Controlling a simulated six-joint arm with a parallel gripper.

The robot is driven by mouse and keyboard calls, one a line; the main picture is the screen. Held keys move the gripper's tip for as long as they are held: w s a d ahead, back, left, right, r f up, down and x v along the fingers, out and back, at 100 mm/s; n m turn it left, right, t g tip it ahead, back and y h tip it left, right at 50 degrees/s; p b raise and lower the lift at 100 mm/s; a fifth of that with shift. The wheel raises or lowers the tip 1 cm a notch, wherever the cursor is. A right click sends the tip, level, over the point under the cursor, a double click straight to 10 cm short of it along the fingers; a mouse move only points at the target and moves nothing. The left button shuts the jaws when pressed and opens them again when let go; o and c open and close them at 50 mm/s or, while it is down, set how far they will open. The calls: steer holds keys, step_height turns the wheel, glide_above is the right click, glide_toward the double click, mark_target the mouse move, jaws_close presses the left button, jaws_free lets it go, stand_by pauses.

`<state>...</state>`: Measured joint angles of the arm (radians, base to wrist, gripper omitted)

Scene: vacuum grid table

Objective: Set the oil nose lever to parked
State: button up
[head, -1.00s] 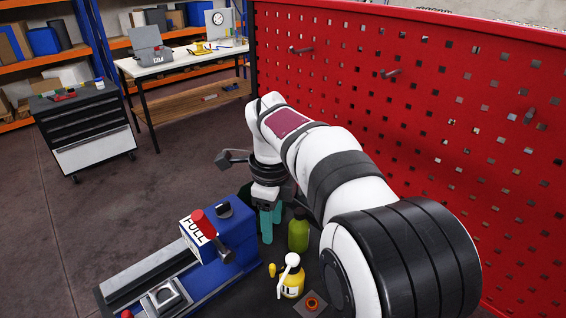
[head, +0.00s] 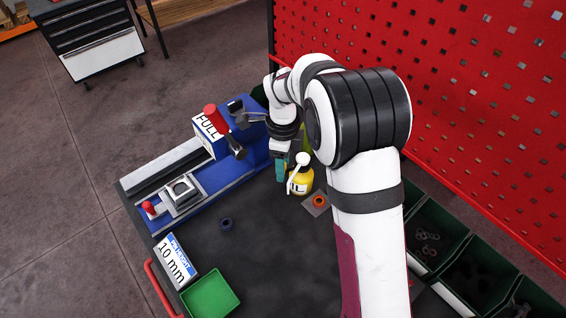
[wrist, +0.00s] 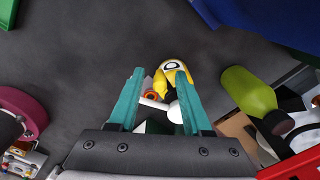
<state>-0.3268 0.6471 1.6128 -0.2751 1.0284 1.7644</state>
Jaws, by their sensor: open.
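The oil bottle (head: 300,182) is yellow, upright on the dark tabletop, with a white round-topped nose lever (head: 302,158) on its top. In the wrist view the bottle (wrist: 172,70) shows beyond the fingers, and the white lever (wrist: 153,104) reaches left from its white knob, across the space between the fingers. My gripper (head: 281,168) has teal fingers and is just left of the bottle in the head view. In the wrist view my gripper (wrist: 158,78) is open, its right finger partly covering the bottle. I cannot tell whether it touches the lever.
A green bottle (wrist: 248,90) stands close beside the oil bottle. A blue machine (head: 225,140) with a red-knobbed lever and FULL label is to the left. An orange ring (head: 318,201) lies on a plate.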

jaws_close()
stand_by(1.4)
